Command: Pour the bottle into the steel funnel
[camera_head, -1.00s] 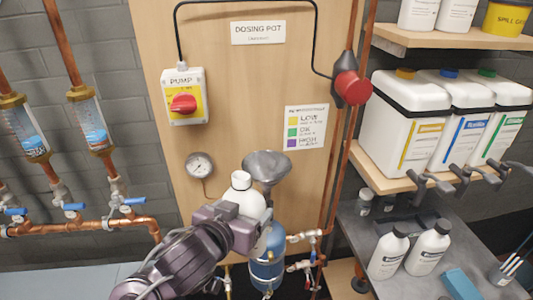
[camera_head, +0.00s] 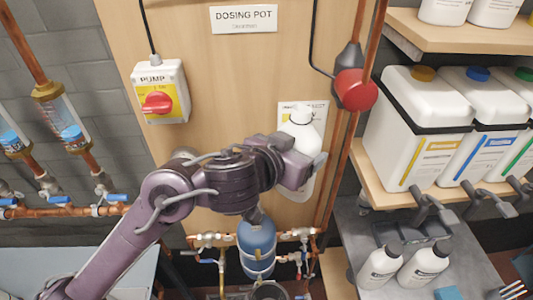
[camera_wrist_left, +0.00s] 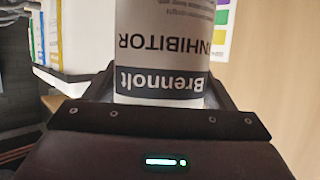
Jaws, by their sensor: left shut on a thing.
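The white bottle (camera_head: 303,130) is in my left gripper (camera_head: 309,165), which is shut on it. It is roughly upright, in front of the colour chart on the wooden panel. In the left wrist view the bottle's label (camera_wrist_left: 160,50) reads "Brennolt" and "INHIBITOR", upside down, between the fingers. The steel funnel's bowl is hidden behind my left arm. A grey piece, seemingly its lower part (camera_head: 257,215), shows just above the blue dosing vessel (camera_head: 257,247). The bottle is above and to the right of that piece. My right gripper is not in view.
A red beacon-like fitting (camera_head: 355,90) and copper pipes (camera_head: 345,170) stand close to the right of the bottle. The pump switch (camera_head: 159,92) is on the panel at left. Shelves with large white containers (camera_head: 418,125) and a grey bench with white bottles (camera_head: 425,263) are at right.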

